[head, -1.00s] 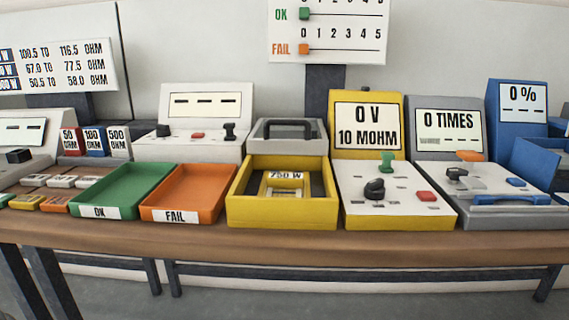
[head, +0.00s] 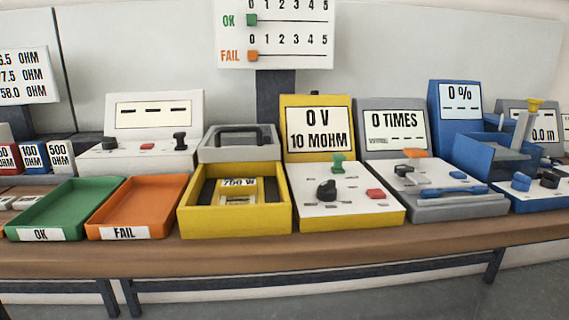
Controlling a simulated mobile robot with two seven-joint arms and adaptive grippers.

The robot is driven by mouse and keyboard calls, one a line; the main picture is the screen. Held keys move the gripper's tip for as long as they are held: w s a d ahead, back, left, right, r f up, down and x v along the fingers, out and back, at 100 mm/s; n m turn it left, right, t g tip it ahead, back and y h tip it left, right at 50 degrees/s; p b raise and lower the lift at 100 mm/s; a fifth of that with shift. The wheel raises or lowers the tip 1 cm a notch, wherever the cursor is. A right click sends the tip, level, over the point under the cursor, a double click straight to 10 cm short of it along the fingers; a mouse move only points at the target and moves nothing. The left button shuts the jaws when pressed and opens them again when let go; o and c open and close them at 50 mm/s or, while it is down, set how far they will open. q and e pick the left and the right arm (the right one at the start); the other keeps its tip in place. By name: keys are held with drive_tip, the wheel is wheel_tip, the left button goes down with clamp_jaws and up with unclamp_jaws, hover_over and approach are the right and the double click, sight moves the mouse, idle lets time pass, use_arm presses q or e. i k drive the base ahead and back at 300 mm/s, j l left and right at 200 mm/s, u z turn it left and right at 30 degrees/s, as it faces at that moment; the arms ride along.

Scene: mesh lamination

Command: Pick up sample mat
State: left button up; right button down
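A small yellow piece labelled "750 W" (head: 239,190) lies inside the open yellow box (head: 236,223) near the middle of the bench; it may be the sample mat, but I cannot tell for sure. Dark parts flank it inside the box. Small pale flat pieces (head: 28,201) lie at the far left, partly cut off by the picture edge. Neither of my grippers shows in the head view.
A green OK tray (head: 62,209) and orange FAIL tray (head: 140,206) stand empty left of the box. To its right are a yellow tester (head: 343,207), a grey device (head: 446,204) and blue devices (head: 486,157). The bench's front edge (head: 300,252) is clear.

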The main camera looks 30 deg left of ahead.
sight(238, 190)
drive_tip(key=u, duration=1.55)
